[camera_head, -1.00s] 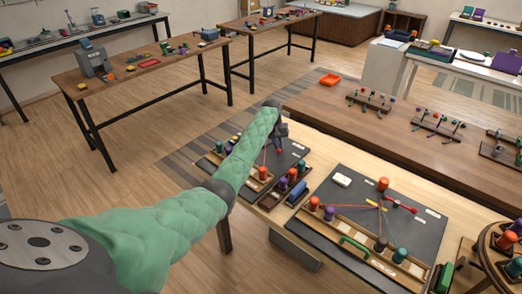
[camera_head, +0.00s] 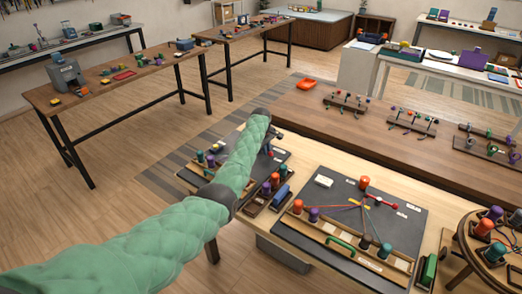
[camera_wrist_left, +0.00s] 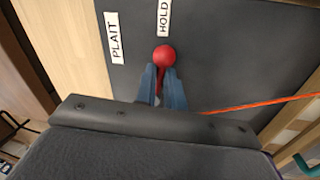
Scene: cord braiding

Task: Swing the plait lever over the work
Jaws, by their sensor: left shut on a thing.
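The plait lever's red ball knob (camera_wrist_left: 164,55) shows in the left wrist view, beside the white HOLD label (camera_wrist_left: 164,17). The PLAIT label (camera_wrist_left: 114,37) lies to its left on the dark board (camera_wrist_left: 222,48). My left gripper (camera_wrist_left: 161,82) is shut on the lever just below the knob. In the head view my left gripper (camera_head: 268,138) is over the far left board, and my green-sleeved arm hides part of that board. An orange cord (camera_wrist_left: 265,103) runs to the right from near the fingers. My right gripper is out of view.
A second dark board (camera_head: 345,200) with coloured bobbins, cords and a green handle (camera_head: 341,242) lies to the right. A round wooden stand (camera_head: 470,240) with bobbins is at the right edge. A long brown table (camera_head: 350,130) stands behind.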

